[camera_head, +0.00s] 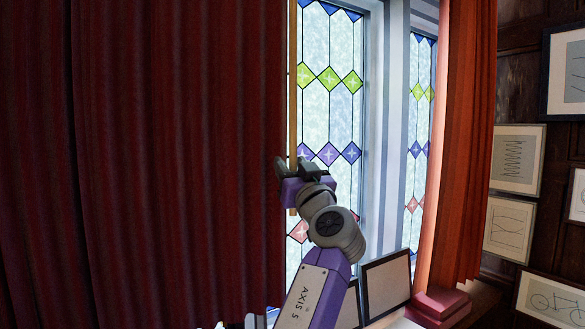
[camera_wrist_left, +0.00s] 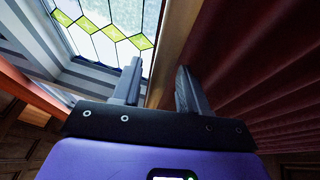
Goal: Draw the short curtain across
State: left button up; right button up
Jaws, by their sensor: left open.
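A dark red curtain (camera_head: 180,150) hangs in folds over the left half of the head view. A thin wooden rod (camera_head: 293,90) hangs upright along its right edge, in front of the window. My left gripper (camera_head: 293,166) is open at the lower part of this rod. In the left wrist view the rod (camera_wrist_left: 173,50) runs between the two spread fingers of the gripper (camera_wrist_left: 158,85), and the curtain (camera_wrist_left: 250,60) fills the right side. A second, orange-red curtain (camera_head: 464,150) hangs at the right of the window. My right gripper is in neither view.
The leaded window (camera_head: 333,110) has coloured diamonds and shows between the two curtains. Framed drawings (camera_head: 517,160) hang on the dark panelled wall at right. A framed board (camera_head: 386,285) and a red stack (camera_head: 440,303) sit low beneath the window.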

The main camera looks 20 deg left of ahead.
pick_arm(q)
jog(key=shift+d, duration=0.1)
jog(key=b+v, duration=0.6)
jog(key=v, duration=0.1)
jog(key=shift+s, duration=0.2)
jog(key=shift+f, duration=0.15)
